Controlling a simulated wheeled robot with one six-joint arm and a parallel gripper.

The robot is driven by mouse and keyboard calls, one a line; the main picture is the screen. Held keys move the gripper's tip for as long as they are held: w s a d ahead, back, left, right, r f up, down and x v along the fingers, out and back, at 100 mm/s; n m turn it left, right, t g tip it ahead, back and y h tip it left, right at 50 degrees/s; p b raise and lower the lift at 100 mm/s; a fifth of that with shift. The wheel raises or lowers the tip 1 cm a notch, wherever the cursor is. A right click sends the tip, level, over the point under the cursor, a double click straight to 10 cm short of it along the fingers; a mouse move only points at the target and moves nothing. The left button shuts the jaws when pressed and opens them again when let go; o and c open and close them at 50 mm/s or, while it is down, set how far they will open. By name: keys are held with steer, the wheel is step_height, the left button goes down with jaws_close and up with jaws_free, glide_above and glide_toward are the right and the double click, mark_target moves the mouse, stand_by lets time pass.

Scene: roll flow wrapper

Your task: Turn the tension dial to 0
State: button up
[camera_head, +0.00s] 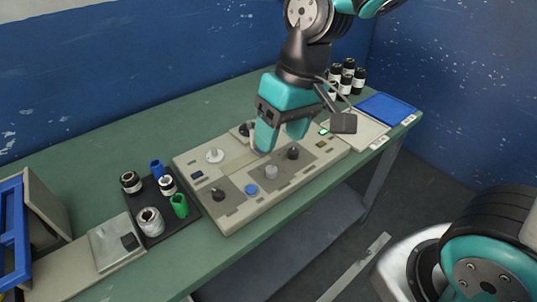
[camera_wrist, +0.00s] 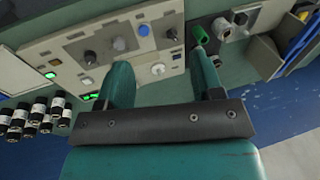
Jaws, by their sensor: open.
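The beige control panel (camera_head: 240,213) lies on the green bench with several knobs on it. They include a white knob (camera_head: 214,156), a dark knob (camera_head: 293,152), a grey knob (camera_head: 271,171) and another dark knob (camera_head: 219,194). A black knob (camera_head: 245,129) is partly hidden behind my gripper (camera_head: 281,142). Labels are too small to read, so I cannot tell which knob is the tension dial. My gripper is open and empty above the back middle of the panel. In the wrist view, the white knob (camera_wrist: 158,69) shows between the fingers.
A blue button (camera_head: 251,189) sits on the panel's front. A dark tray (camera_head: 186,213) with rolls and cups stands left of it. Several black bottles (camera_head: 347,77) and a blue tray (camera_head: 385,108) are at the right. A blue frame (camera_head: 14,235) stands far left.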

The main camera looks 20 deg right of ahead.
steer(key=w+d+f+m+h+p, duration=0.1)
steer(key=w+d+f+m+p, duration=0.15)
steer(key=w, duration=0.55)
steer(key=m+h+p, duration=0.2)
glide_above(271, 169)
step_height(271, 169, down, 3)
step_height(271, 169, down, 18)
steer(key=p, duration=0.3)
steer(key=shift+r, duration=0.15)
steer(key=c, duration=0.9)
